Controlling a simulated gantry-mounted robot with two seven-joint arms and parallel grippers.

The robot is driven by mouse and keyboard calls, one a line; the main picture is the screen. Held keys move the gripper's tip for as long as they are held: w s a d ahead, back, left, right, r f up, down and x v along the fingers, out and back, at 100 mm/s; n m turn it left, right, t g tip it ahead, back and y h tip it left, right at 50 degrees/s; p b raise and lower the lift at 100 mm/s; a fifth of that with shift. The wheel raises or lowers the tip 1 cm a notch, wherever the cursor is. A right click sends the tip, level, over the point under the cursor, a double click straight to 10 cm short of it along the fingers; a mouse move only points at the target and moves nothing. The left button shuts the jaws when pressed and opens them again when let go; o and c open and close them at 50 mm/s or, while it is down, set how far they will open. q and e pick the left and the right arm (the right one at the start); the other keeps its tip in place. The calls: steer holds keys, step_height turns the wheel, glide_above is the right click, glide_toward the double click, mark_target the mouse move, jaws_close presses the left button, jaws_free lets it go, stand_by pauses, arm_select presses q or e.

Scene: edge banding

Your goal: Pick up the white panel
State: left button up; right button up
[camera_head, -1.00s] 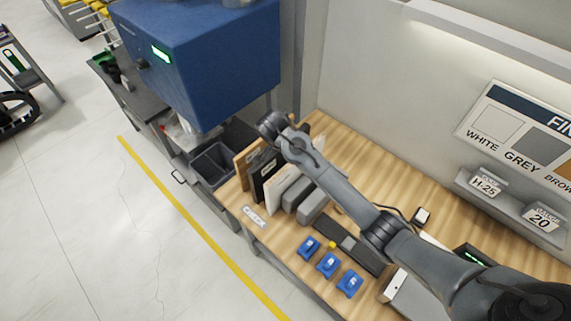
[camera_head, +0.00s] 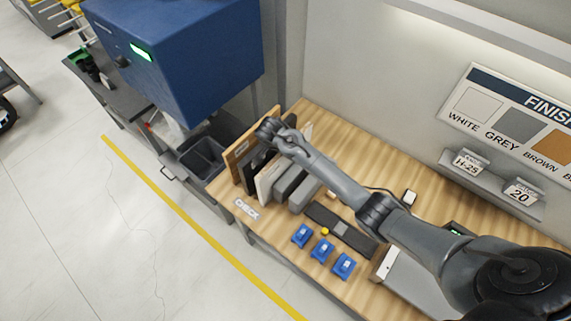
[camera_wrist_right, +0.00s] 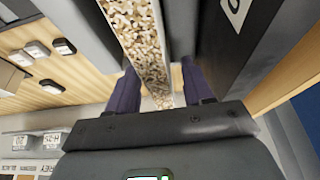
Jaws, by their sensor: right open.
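The white panel (camera_head: 266,186) stands on edge in a row of panels on the wooden bench, between a black panel and a grey one. My right arm hides part of it in the head view. My right gripper (camera_head: 270,130) is above the far part of the row. In the right wrist view, my right gripper (camera_wrist_right: 160,82) is open, with one dark finger on each side of a pale-sided panel with a speckled chipboard edge (camera_wrist_right: 142,38). I cannot tell whether the fingers touch it. My left gripper is not in view.
Neighbouring panels are close: brown (camera_head: 238,152), black (camera_head: 250,174) and grey (camera_head: 288,184). Blue blocks (camera_head: 321,250) and a dark strip (camera_head: 325,222) lie on the bench to the right. A blue machine (camera_head: 180,55) stands at the left. The bench's back stretch (camera_head: 350,150) is clear.

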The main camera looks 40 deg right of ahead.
steer(key=shift+w+d+f, duration=0.1)
steer(key=shift+d+f, duration=0.15)
steer(key=shift+f, duration=0.4)
jaws_close()
steer(key=shift+r, duration=0.15)
stand_by(0.9)
